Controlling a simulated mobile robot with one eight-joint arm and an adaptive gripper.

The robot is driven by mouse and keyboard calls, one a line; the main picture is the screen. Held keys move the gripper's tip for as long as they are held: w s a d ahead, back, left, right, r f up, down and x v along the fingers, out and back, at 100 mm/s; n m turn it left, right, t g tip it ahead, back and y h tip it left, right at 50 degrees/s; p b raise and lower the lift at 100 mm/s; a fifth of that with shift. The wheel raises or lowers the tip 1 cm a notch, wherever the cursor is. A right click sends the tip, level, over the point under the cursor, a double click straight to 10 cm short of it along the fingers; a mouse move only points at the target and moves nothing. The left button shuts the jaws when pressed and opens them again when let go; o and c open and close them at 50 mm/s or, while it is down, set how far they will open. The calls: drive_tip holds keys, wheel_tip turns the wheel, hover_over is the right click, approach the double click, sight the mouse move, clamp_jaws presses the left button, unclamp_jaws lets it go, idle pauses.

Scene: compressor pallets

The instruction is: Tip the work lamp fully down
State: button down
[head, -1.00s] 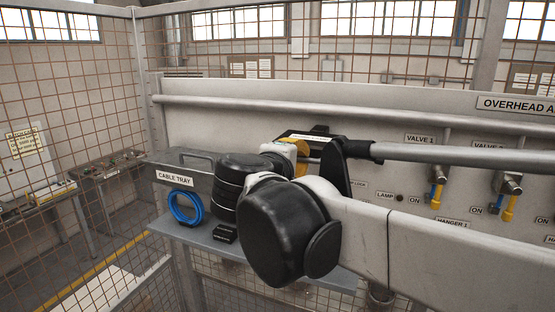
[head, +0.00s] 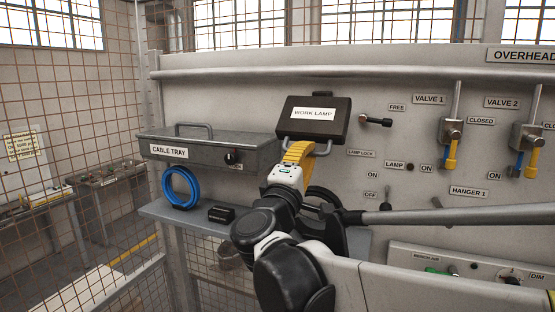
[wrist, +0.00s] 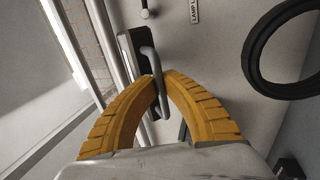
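The work lamp (head: 335,112) is a dark box with a white label, high on the grey panel in the head view. Its front leans slightly. A grey U-shaped handle (head: 326,149) hangs at its lower edge and shows in the wrist view (wrist: 149,58). My gripper's yellow fingers (head: 296,153) are at the left part of this handle. In the wrist view the fingertips (wrist: 161,80) close in on both sides of the handle bar, with little or no gap. The lamp lock lever (head: 376,121) points right, beside the FREE label.
The cable tray (head: 205,152) is left of the lamp, above a shelf (head: 160,211) with a blue cable coil (head: 168,192) and a small black block (head: 221,214). Valve handles (head: 451,150) are at right. A black ring (wrist: 251,62) shows in the wrist view.

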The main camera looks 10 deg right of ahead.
drive_tip(key=shift+w+d+f+b, duration=0.5)
drive_tip(key=shift+w+f, duration=0.2)
drive_tip(key=shift+f, duration=0.05)
drive_tip(key=shift+w+d+f+b, duration=0.45)
drive_tip(key=shift+w+d+f, duration=0.05)
drive_tip(key=shift+w+f, duration=0.2)
drive_tip(key=c, duration=1.5)
unclamp_jaws()
drive_tip(key=shift+s, duration=0.1)
drive_tip(key=v, duration=1.2)
